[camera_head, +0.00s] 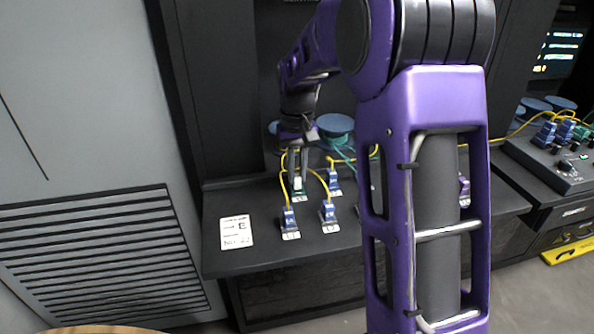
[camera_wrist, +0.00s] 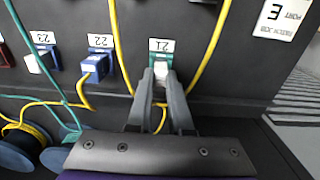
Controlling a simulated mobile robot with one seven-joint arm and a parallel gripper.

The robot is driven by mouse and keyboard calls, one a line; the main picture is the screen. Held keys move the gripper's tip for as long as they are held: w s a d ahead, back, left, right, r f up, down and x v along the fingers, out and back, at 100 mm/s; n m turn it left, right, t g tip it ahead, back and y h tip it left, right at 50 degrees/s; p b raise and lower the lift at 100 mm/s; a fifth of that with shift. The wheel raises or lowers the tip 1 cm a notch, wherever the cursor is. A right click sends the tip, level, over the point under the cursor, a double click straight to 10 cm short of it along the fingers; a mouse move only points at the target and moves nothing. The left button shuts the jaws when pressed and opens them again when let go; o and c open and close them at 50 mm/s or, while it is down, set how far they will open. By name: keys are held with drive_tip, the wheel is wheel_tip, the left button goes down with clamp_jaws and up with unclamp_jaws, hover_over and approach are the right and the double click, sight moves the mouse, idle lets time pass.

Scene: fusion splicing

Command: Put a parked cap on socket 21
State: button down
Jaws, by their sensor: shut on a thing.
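My gripper (camera_wrist: 161,92) is shut on a small white cap (camera_wrist: 160,70). The cap is at socket 21 (camera_wrist: 152,61), right below the green-edged label that reads 21 upside down (camera_wrist: 161,46). Whether the cap is fully seated or just touching cannot be told, as the fingers hide part of the socket. In the head view my gripper (camera_head: 300,160) points down at the back row of the dark bench, with the white cap (camera_head: 297,184) between its tips.
Yellow cables (camera_wrist: 208,45) loop close on both sides of the fingers. Blue spools (camera_wrist: 60,158) lie near. A port E card (camera_head: 236,232) lies at the bench's left.

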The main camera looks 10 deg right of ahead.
drive_tip(key=shift+f+b, duration=0.3)
drive_tip(key=shift+f, duration=0.3)
drive_tip(key=c, duration=0.8)
unclamp_jaws()
drive_tip(key=shift+o, duration=0.2)
drive_tip(key=shift+r, duration=0.1)
